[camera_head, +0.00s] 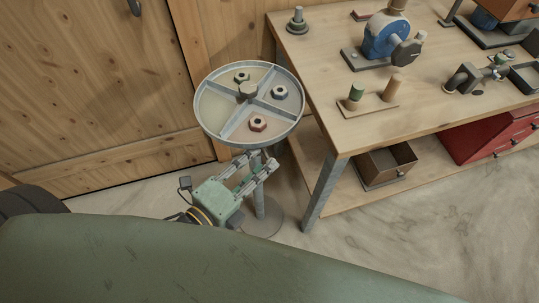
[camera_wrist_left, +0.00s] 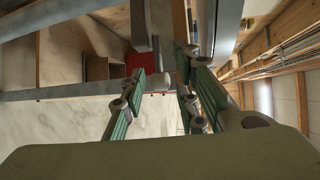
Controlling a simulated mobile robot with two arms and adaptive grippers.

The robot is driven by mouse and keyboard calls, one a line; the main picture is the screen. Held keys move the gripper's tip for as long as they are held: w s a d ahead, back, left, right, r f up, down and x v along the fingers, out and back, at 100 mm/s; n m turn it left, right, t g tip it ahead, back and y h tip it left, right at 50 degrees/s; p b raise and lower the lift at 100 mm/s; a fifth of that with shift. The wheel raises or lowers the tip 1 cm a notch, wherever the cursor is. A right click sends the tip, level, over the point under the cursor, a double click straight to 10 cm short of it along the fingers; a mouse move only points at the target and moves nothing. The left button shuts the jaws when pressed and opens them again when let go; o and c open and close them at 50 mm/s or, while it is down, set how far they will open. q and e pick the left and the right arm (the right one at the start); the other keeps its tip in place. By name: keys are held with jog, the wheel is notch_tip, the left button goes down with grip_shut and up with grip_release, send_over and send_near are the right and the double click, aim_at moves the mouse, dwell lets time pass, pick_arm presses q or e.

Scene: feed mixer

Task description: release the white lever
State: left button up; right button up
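My left gripper (camera_head: 258,163) is below the front rim of a round grey tray, beside the tray's stand. Its two fingers are spread apart; they also show apart in the left wrist view (camera_wrist_left: 162,75). A short pale cylinder (camera_wrist_left: 183,72) shows between the fingertips in the left wrist view, nearer the right finger. I cannot tell whether it is the white lever, or whether a finger touches it. No white lever shows clearly in the head view, where the tray and gripper hide the space underneath. My right gripper is not in view.
The round tray (camera_head: 209,122) has compartments holding several nuts. A wooden workbench (camera_head: 340,125) with tools stands close on its right, its metal leg (camera_head: 323,192) near my gripper. A brown box and a red toolbox (camera_head: 490,137) sit on the lower shelf. Wooden doors stand behind.

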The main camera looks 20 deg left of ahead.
aim_at(268, 158)
pick_arm(q)
jog(key=shift+x, duration=2.05)
jog(key=shift+c, duration=0.5)
grip_shut()
